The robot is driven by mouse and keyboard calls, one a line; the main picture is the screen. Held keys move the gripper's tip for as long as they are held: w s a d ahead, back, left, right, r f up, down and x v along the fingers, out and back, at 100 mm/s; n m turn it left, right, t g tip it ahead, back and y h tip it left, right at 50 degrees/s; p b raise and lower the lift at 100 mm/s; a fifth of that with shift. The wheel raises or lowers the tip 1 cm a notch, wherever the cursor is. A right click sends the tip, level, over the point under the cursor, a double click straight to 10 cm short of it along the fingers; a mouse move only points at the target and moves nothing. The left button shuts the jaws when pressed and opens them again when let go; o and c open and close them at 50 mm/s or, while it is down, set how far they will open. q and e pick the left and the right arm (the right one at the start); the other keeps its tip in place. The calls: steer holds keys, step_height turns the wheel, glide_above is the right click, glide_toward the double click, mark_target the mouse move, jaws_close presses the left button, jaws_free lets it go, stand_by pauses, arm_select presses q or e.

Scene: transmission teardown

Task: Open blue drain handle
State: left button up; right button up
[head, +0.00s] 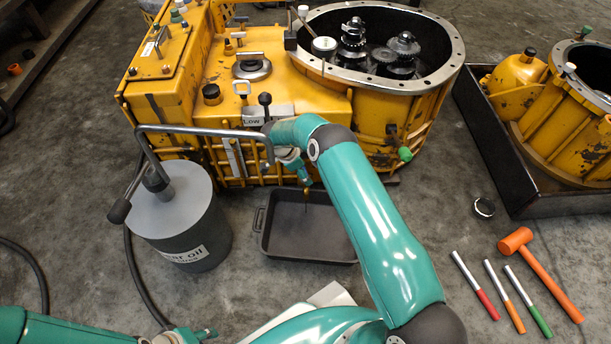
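The yellow transmission housing (300,90) stands at the upper middle, with its large round opening facing up. No blue drain handle can be made out; my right arm and wrist cover part of the housing's lower front. My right gripper (292,163) is at that lower front, above the drain pan; its fingers are small and partly hidden, so its opening cannot be told. A thin brownish-orange piece (306,197) shows just below it; I cannot tell what it is. The black drain pan (280,249) lies on the floor below. My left gripper (203,334) is low at the bottom edge, its fingers unclear.
A grey gear oil drum (181,221) with a bent metal spout and hose stands left of the pan. An orange hammer (540,270) and several colored-handled tools (503,295) lie on the floor at right. A black tray (500,150) holds another yellow housing (555,120).

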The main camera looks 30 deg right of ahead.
steer(key=shift+s+d+f+m+g+b, duration=0.1)
steer(key=shift+d+m+g+b, duration=0.1)
steer(key=shift+m+b, duration=0.25)
steer(key=shift+s+d+m+g+b, duration=0.1)
steer(key=shift+m+g+b, duration=0.15)
steer(key=shift+m, duration=0.2)
steer(key=o, duration=1.1)
steer(key=shift+a, duration=0.1)
steer(key=shift+o, duration=0.2)
steer(key=shift+w, duration=0.1)
steer(key=shift+w+a+r, duration=0.1)
steer(key=shift+w+r, duration=0.05)
steer(key=shift+r, duration=0.05)
steer(key=shift+w+a+r, duration=0.15)
steer(key=shift+r, duration=0.3)
steer(key=s+v, duration=0.1)
steer(key=v, duration=0.5)
steer(key=shift+w+r, duration=0.35)
steer(key=shift+w, duration=0.05)
steer(key=shift+a, duration=0.1)
